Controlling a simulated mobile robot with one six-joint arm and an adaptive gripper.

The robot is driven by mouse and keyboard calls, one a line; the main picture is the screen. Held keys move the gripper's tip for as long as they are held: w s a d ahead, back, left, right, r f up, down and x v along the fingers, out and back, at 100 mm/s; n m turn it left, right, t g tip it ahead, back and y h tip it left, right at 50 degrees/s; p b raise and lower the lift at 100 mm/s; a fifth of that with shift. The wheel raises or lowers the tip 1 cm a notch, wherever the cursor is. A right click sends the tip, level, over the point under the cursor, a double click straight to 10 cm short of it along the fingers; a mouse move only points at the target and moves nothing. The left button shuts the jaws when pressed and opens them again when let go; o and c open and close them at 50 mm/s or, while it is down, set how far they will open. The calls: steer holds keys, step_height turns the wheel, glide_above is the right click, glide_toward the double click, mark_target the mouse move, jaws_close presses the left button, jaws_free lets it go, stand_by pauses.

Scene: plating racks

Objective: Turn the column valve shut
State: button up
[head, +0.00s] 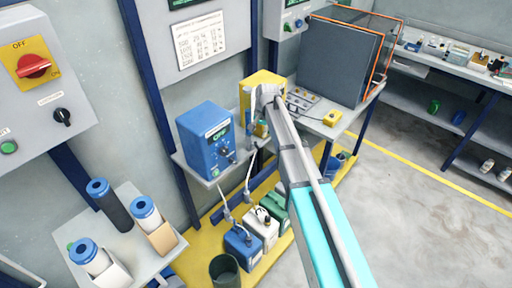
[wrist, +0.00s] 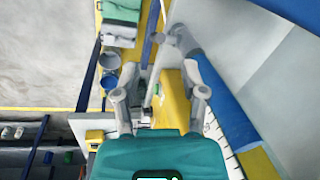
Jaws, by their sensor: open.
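My gripper (wrist: 160,96) is open, with its fingers spread on either side of a yellow block (wrist: 174,95) in the wrist view. I cannot tell whether they touch it. In the head view the yellow block (head: 262,80) stands behind the end of my arm, which covers its front and most of my gripper (head: 262,112). A grey fitting (wrist: 180,38) with a blue pipe-like part (wrist: 222,112) lies beyond and right of the fingers. I cannot clearly make out the column valve or its handle position.
Several jugs (head: 262,228) and a dark bin (head: 224,270) are below. A bench with blue-capped cartridges (head: 145,206) is at lower left. The floor (head: 430,210) at right is clear.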

mark_target(256, 143)
steer(key=shift+w+a+f+b, duration=0.1)
steer(key=shift+a+f+b, duration=0.1)
steer(key=shift+f+b, duration=1)
steer(key=shift+w+a+f+b, duration=0.1)
steer(key=shift+a+f+b, duration=0.1)
steer(key=shift+f+b, duration=0.95)
steer(key=shift+w+a+f+b, duration=0.1)
steer(key=shift+a+f+b, duration=0.1)
steer(key=shift+f+b, duration=1)
steer(key=shift+f, duration=0.15)
jaws_close()
